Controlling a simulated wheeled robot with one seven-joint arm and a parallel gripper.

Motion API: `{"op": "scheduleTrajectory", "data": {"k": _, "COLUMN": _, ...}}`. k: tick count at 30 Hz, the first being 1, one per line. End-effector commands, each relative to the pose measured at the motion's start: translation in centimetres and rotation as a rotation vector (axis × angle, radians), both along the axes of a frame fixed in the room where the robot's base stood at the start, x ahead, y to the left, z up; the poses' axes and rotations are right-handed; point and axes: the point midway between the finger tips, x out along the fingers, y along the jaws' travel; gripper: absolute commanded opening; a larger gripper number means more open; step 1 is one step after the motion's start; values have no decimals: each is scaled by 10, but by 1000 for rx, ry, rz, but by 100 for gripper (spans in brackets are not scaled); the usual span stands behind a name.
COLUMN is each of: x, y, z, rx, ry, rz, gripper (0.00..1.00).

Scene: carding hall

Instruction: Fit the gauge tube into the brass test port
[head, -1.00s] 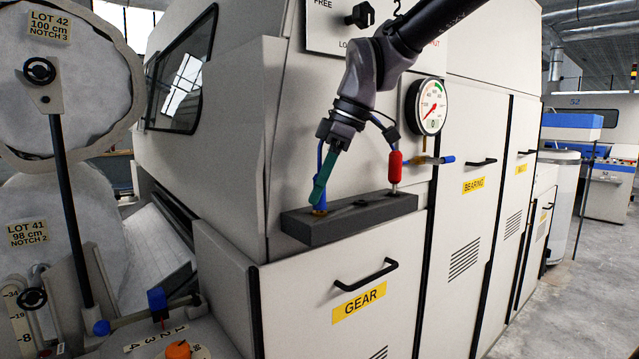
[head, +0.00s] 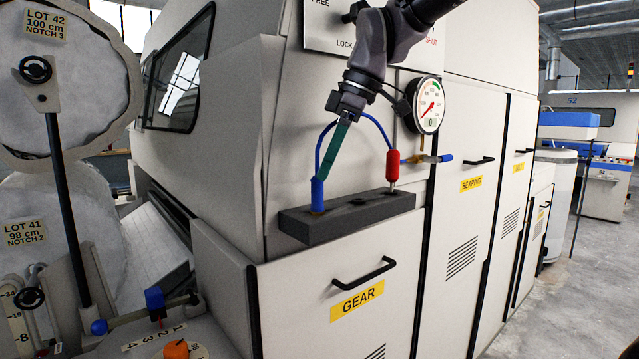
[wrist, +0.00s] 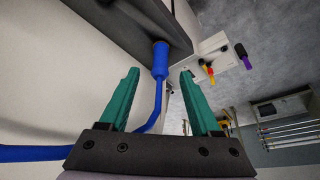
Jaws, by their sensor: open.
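The gauge tube (head: 323,150) is blue and arcs behind my gripper towards a red grip (head: 393,165). Its thick blue end sleeve (head: 317,193) stands upright at the left end of a dark grey block (head: 345,216). My gripper (head: 325,178) has green fingers and is open, tilted just above the sleeve. In the wrist view, the sleeve (wrist: 160,60) lies beyond and between the open fingertips (wrist: 160,74), apart from both.
A round dial gauge (head: 430,106) is on the machine wall above the block. A small blue-handled valve (head: 444,158) sticks out right of the red grip. The GEAR door with its black handle (head: 364,273) is below. Open floor (head: 570,305) lies to the right.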

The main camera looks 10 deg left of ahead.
Motion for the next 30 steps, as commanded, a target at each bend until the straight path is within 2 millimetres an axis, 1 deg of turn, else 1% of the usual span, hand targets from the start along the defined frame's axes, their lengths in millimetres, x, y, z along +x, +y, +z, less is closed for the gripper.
{"op": "scheduleTrajectory", "data": {"k": 1, "x": 1, "y": -4, "z": 11, "rx": 2, "ry": -3, "rz": -2, "gripper": 64}}
{"op": "scheduleTrajectory", "data": {"k": 3, "x": 2, "y": -9, "z": 23, "rx": 1, "ry": -2, "rz": -3, "gripper": 64}}
{"op": "scheduleTrajectory", "data": {"k": 6, "x": 2, "y": -15, "z": 37, "rx": 2, "ry": -2, "rz": -1, "gripper": 64}}
{"op": "scheduleTrajectory", "data": {"k": 9, "x": 3, "y": -19, "z": 45, "rx": 0, "ry": -1, "rz": -1, "gripper": 64}}
{"op": "scheduleTrajectory", "data": {"k": 13, "x": 3, "y": -21, "z": 51, "rx": 0, "ry": 0, "rz": -1, "gripper": 64}}
{"op": "scheduleTrajectory", "data": {"k": 23, "x": 4, "y": -24, "z": 51, "rx": 0, "ry": 1, "rz": -12, "gripper": 64}}
{"op": "scheduleTrajectory", "data": {"k": 26, "x": 10, "y": -44, "z": 53, "rx": 1, "ry": 1, "rz": -108, "gripper": 64}}
{"op": "scheduleTrajectory", "data": {"k": 29, "x": 22, "y": -91, "z": 54, "rx": 12, "ry": 4, "rz": -340, "gripper": 64}}
{"op": "scheduleTrajectory", "data": {"k": 30, "x": 25, "y": -116, "z": 54, "rx": 22, "ry": 9, "rz": -466, "gripper": 64}}
